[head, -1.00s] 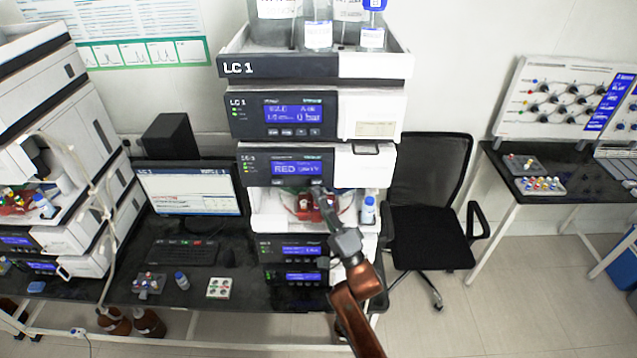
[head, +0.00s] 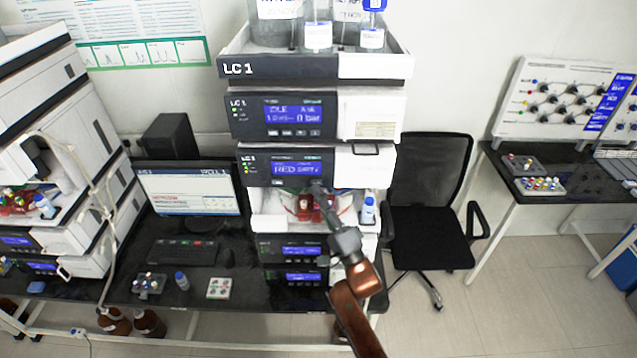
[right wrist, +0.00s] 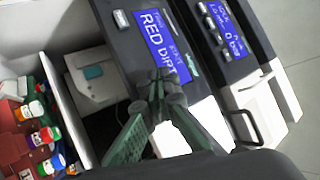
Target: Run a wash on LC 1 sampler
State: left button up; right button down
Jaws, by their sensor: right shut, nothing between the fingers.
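The LC 1 stack, with its label tray (head: 277,66) on top, stands in the middle of the head view. Its sampler panel (head: 262,169) has a blue display (head: 291,169) reading "RED" and a second word that looks like "DIRTY"; the right wrist view shows this display (right wrist: 154,42) partly cut. A small pale button (right wrist: 137,108) lies on the panel below the display. My right gripper (head: 318,187) is shut and empty, its tips (right wrist: 158,82) at the panel's lower edge, right of that button. They hide what is behind them; contact is unclear. My left gripper is out of view.
The open sampler bay (head: 262,208) below the panel holds a red rack with coloured-cap vials (right wrist: 38,137). A blue-capped bottle (head: 368,212) stands at its right. A monitor (head: 190,192) stands left, a chair (head: 430,180) right. Another stack is at far left.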

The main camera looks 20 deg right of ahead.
jog(key=shift+w, duration=0.25)
jog(key=shift+w+d, duration=0.15)
jog(key=shift+w, duration=0.25)
dwell(0.8)
jog(key=shift+s, duration=0.15)
jog(key=shift+s+a+p, duration=0.25)
jog(key=shift+s+p, duration=0.3)
jog(key=shift+s, duration=0.15)
jog(key=s+p, duration=0.1)
jog(key=s, duration=0.1)
jog(key=s+a, duration=0.1)
jog(key=s, duration=0.2)
jog(key=shift+a+p, duration=0.15)
jog(key=shift+p, duration=0.25)
jog(key=shift+w, duration=0.1)
dwell(0.4)
